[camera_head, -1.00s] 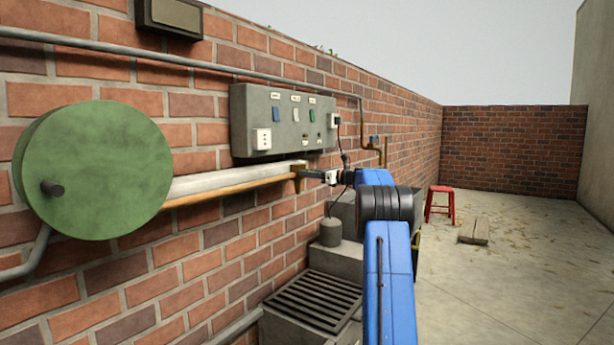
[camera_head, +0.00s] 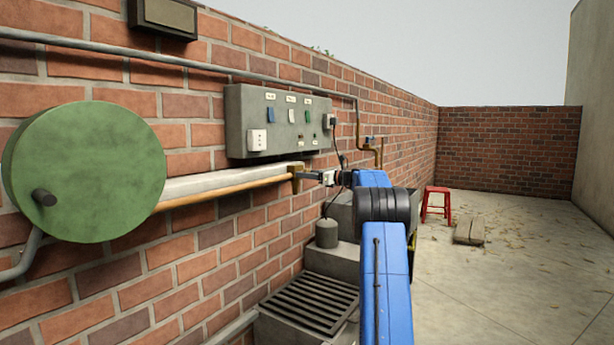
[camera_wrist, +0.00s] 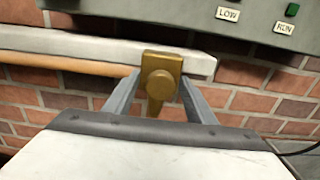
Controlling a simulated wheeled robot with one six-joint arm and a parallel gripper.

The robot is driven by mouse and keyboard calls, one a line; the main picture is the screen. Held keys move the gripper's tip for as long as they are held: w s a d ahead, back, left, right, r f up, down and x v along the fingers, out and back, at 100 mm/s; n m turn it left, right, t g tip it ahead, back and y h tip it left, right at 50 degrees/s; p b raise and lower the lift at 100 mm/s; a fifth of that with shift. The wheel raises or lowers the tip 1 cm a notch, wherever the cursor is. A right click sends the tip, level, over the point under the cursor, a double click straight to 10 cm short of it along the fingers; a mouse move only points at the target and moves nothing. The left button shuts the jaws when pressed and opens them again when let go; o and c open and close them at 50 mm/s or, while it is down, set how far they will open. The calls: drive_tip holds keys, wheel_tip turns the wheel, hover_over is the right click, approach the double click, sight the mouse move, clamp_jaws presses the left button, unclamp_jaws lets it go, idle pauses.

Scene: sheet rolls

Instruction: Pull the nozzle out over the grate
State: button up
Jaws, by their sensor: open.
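The brass nozzle (camera_head: 296,172) sits at the end of the orange-brown hose (camera_head: 228,189), by the right end of a pale ledge on the brick wall. In the wrist view the nozzle (camera_wrist: 161,78) shows a round knob and a stem pointing down. My gripper (camera_wrist: 160,88) is open, with one finger on each side of the nozzle and gaps visible on both sides. In the head view my gripper (camera_head: 309,175) reaches the nozzle from the right. The dark slatted grate (camera_head: 310,303) lies lower down, on a concrete block beside the wall.
A green reel (camera_head: 85,170) is at the left. A grey switch panel (camera_head: 280,122) hangs just above the nozzle. A grey weight-like object (camera_head: 327,233) and concrete steps stand behind the grate. A red stool (camera_head: 436,203) and planks (camera_head: 469,231) are on the open floor.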

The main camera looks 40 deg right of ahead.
drive_tip(key=v, duration=1.7)
drive_tip(key=shift+s, duration=0.15)
drive_tip(key=a+n+g, duration=0.3)
drive_tip(key=a, duration=1)
drive_tip(key=s+a+f+n+g, duration=0.2)
drive_tip(key=s+a+f+n, duration=0.15)
drive_tip(key=a, duration=0.65)
drive_tip(key=s+a+f+n+g, duration=0.2)
drive_tip(key=s+a+n, duration=0.25)
drive_tip(key=a, duration=0.55)
drive_tip(key=s+a+f+n+g, duration=0.25)
drive_tip(key=s+a, duration=0.25)
drive_tip(key=a, duration=0.6)
drive_tip(key=s+a+f+n+g+h, duration=0.1)
drive_tip(key=s+a+f+n, duration=0.35)
drive_tip(key=s, duration=0.35)
drive_tip(key=s+a+f+n+g+h, duration=0.2)
drive_tip(key=s+a+f+n, duration=0.3)
drive_tip(key=s, duration=0.4)
drive_tip(key=s+f+n+h, duration=0.1)
drive_tip(key=s+f+n, duration=0.3)
drive_tip(key=s, duration=0.4)
drive_tip(key=s+a+f+n+h, duration=0.1)
drive_tip(key=s+f+n+h, duration=0.1)
drive_tip(key=s+f+n, duration=0.3)
drive_tip(key=s+f, duration=0.1)
drive_tip(key=s, duration=0.2)
drive_tip(key=shift+s+a, duration=0.2)
drive_tip(key=shift+s, duration=0.05)
